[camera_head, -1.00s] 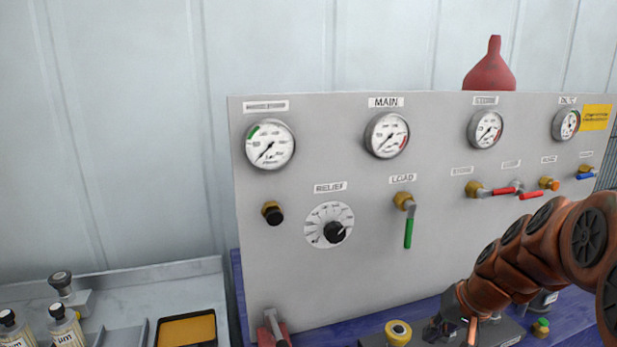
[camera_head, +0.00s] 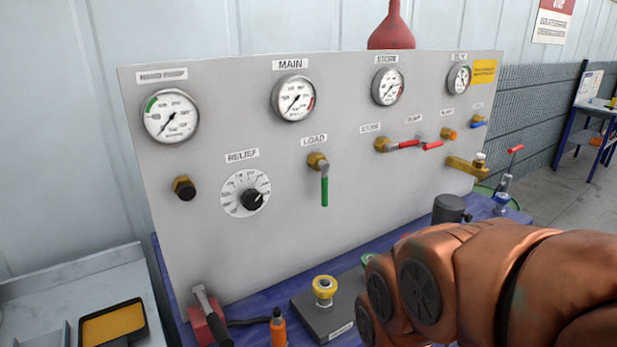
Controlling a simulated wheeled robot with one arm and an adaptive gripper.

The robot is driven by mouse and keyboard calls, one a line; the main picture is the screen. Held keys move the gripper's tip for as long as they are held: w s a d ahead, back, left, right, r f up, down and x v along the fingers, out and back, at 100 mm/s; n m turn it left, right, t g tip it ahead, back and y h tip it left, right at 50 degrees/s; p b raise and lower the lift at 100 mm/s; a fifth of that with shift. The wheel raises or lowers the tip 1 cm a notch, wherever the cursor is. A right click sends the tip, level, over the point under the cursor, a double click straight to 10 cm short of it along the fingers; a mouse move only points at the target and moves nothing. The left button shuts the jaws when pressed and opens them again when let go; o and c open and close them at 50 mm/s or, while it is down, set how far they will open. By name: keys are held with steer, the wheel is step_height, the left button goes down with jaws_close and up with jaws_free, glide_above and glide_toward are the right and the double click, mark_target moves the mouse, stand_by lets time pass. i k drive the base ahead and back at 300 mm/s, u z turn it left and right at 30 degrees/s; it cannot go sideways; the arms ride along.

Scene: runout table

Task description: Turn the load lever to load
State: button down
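The load lever (camera_head: 324,186) has a green handle on a brass valve and hangs straight down below the LOAD label (camera_head: 314,140) on the grey panel (camera_head: 262,225). Nothing touches it. My copper-coloured arm crosses the lower right of the head view, in front of the bench. My gripper is not visible in this view.
Red-handled valves (camera_head: 403,144) sit on the panel right of the load lever. A relief dial (camera_head: 246,193) is to its left. Space before the load lever is clear.

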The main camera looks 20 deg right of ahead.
mark_target(323, 165)
steer(key=z, duration=1.2)
steer(key=k, duration=1.15)
steer(key=u, duration=1.05)
steer(key=i, duration=0.8)
steer(key=u, duration=0.25)
